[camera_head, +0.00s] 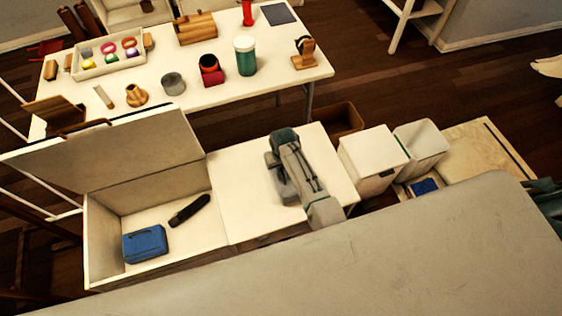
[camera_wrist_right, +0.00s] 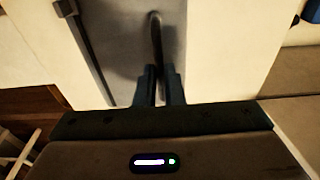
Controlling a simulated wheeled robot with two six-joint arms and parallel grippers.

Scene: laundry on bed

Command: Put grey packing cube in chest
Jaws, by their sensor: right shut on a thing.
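A grey packing cube (camera_head: 279,183) is over the white surface right of the chest, partly hidden by my right arm. In the right wrist view the grey packing cube (camera_wrist_right: 115,55) lies below the fingers, with a dark loop handle on it. My right gripper (camera_wrist_right: 158,82) is shut at that handle. The white chest (camera_head: 97,240) stands at the left with its lid (camera_head: 120,150) raised. In it are a blue packing cube (camera_head: 145,243) and a dark elongated item (camera_head: 189,210). My left gripper is not in view.
A white table (camera_head: 150,120) behind holds a tray, cups, a green jar (camera_head: 245,55) and wooden items. A white lidded bin (camera_head: 373,162) and an open white bin (camera_head: 422,145) stand to the right. The chest floor has free room around its two items.

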